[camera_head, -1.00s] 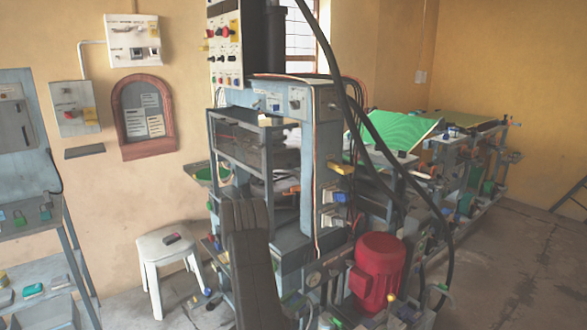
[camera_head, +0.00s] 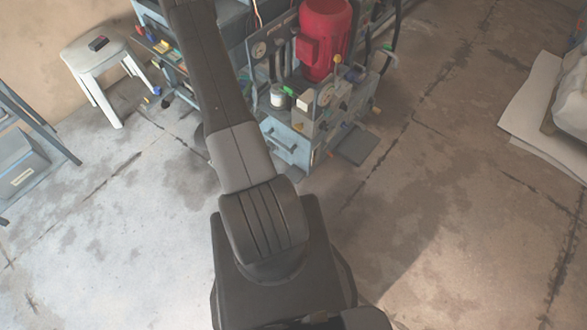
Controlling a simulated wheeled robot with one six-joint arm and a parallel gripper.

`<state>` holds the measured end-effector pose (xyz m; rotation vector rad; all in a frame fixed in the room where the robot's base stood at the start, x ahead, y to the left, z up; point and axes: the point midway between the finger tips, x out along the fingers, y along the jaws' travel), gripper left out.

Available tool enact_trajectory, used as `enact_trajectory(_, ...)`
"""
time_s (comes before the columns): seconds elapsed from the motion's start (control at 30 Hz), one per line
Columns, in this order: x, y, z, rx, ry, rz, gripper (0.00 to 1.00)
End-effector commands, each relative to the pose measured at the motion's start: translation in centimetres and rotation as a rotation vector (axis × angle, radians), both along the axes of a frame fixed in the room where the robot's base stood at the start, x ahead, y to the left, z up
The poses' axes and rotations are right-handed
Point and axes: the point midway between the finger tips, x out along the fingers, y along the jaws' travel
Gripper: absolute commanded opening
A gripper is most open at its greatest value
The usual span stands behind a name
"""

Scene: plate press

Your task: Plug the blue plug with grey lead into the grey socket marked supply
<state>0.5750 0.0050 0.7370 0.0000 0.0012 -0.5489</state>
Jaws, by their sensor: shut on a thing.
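My arm reaches up and out past the top edge of the head view. My gripper at its end is out of the picture, so what it holds does not show. I cannot make out the blue plug, its grey lead or the grey socket marked supply. The lower part of the grey-blue press (camera_head: 283,147) shows behind and to the right of my arm.
A red motor (camera_head: 322,42) stands on the press base. A white stool (camera_head: 92,52) with a small dark item on it stands at the left. A blue-grey box (camera_head: 20,165) sits on a shelf at the far left.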

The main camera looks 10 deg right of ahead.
Motion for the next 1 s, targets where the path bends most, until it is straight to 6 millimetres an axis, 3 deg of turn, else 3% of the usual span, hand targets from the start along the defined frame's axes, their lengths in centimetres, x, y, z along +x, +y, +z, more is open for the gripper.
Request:
enact_trajectory(0.03, -0.2, 0.3, -3.6, -0.002, 0.003, -0.010, 0.01)
enact_trajectory(0.1, -0.5, 0.5, -6.5, -0.001, 0.002, -0.032, 0.01)
enact_trajectory(0.57, -4.1, 1.3, -25.2, -0.003, 0.002, -0.169, 0.01)
enact_trajectory(1.0, -9.7, 0.8, -41.8, -0.003, 0.001, -0.294, 0.01)
